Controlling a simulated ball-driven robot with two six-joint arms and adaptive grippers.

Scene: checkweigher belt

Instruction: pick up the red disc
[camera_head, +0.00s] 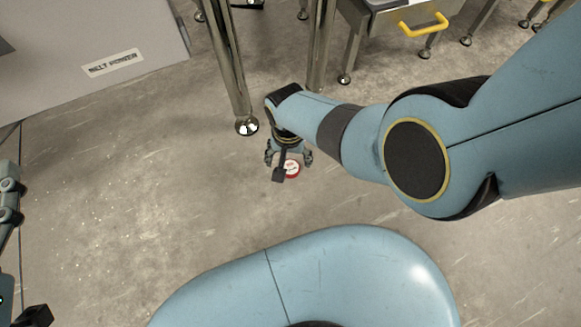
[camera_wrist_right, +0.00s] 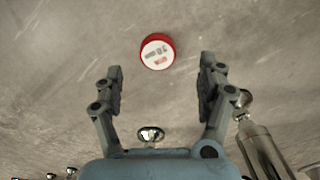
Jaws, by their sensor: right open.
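The red disc (camera_head: 292,168) lies on the concrete floor, with a white printed label on its top. In the right wrist view the disc (camera_wrist_right: 157,51) shows whole, just beyond the fingertips and roughly centred between them. My right gripper (camera_head: 288,158) points down over the disc with its fingers spread. In the wrist view the right gripper (camera_wrist_right: 161,79) has a wide empty gap between its fingers. Part of the disc's edge is covered in the head view. My left gripper (camera_head: 9,190) shows only in part at the left edge, so its jaws cannot be judged.
A metal post with a round foot (camera_head: 247,126) stands close to the left of my right wrist. A steel frame with a yellow handle (camera_head: 424,25) is at the top right. A grey cabinet labelled "BELT POWER" (camera_head: 113,63) is at the upper left. The floor left of the disc is clear.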

